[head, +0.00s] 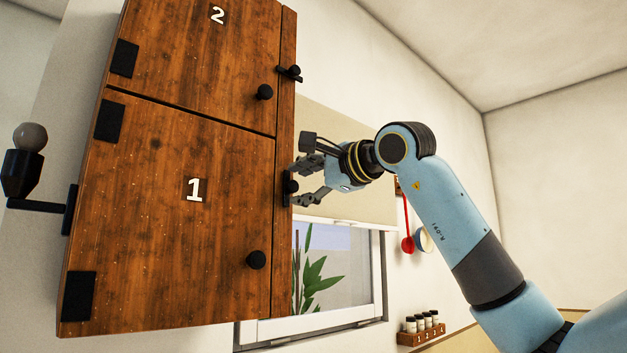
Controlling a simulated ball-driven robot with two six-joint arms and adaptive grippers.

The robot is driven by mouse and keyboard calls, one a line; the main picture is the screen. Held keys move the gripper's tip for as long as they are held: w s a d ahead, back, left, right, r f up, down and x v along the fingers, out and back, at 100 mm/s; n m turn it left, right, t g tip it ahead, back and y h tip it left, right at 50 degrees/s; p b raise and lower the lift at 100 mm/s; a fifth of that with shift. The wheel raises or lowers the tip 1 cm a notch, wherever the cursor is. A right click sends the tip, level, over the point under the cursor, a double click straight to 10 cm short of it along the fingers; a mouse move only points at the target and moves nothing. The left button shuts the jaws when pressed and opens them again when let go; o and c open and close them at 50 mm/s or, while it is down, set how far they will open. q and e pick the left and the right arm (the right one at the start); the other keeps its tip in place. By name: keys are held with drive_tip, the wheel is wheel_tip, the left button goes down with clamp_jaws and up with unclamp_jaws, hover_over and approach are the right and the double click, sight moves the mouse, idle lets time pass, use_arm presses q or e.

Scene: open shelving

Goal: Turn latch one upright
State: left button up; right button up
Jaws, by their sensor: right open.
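A wooden cabinet is tilted in the head view, with door 1 (150,220) below door 2 (190,50). Latch one (290,187) is a small black piece with a round knob on the cabinet's right strip, beside door 1. Its bar is partly hidden, but it looks close to upright along the strip. My right gripper (296,184) comes from the right, its open fingers above and below the knob. I cannot tell whether they touch it. The latch of door 2 (290,73) lies crosswise over the strip. My left gripper is not in view.
Door 1 has a round black knob (256,260) and door 2 has another (264,92). A window (350,275) with a plant is behind, right of the cabinet. A red utensil (407,243) hangs on the wall. A small rack of jars (420,335) stands lower right.

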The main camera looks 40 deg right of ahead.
drive_tip(key=s, duration=0.6)
drive_tip(key=shift+d, duration=0.2)
drive_tip(key=shift+r, duration=0.1)
